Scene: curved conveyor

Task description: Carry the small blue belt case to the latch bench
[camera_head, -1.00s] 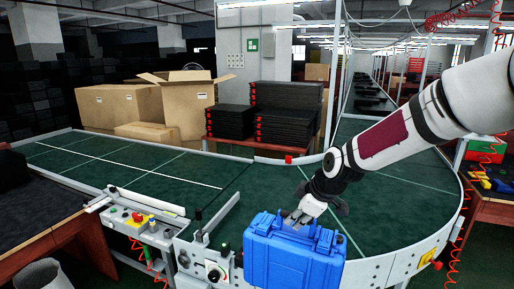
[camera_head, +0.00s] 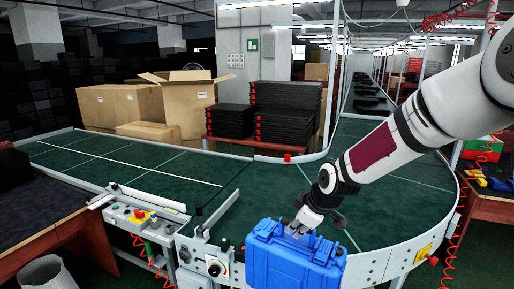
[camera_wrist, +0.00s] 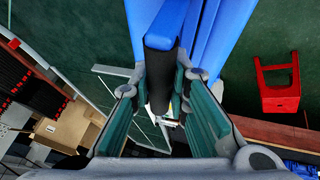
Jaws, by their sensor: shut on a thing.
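The blue case (camera_head: 292,264) hangs from my gripper (camera_head: 301,226) in front of the conveyor's near edge, low in the middle of the head view. My gripper is shut on the handle at its top. In the wrist view the two fingers (camera_wrist: 160,100) stand either side of the blue and black handle (camera_wrist: 160,62), with the blue case body (camera_wrist: 222,35) beyond. The case's underside is out of view. A bench (camera_head: 492,200) with coloured cases stands at the right edge, and a dark-topped bench (camera_head: 35,215) at the left; I cannot tell which is the latch bench.
The curved green conveyor (camera_head: 160,160) lies behind the case, with a control box (camera_head: 140,217) at its near side. Black cases are stacked (camera_head: 290,115) behind it, beside cardboard boxes (camera_head: 120,105). A red stool (camera_wrist: 278,85) shows in the wrist view.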

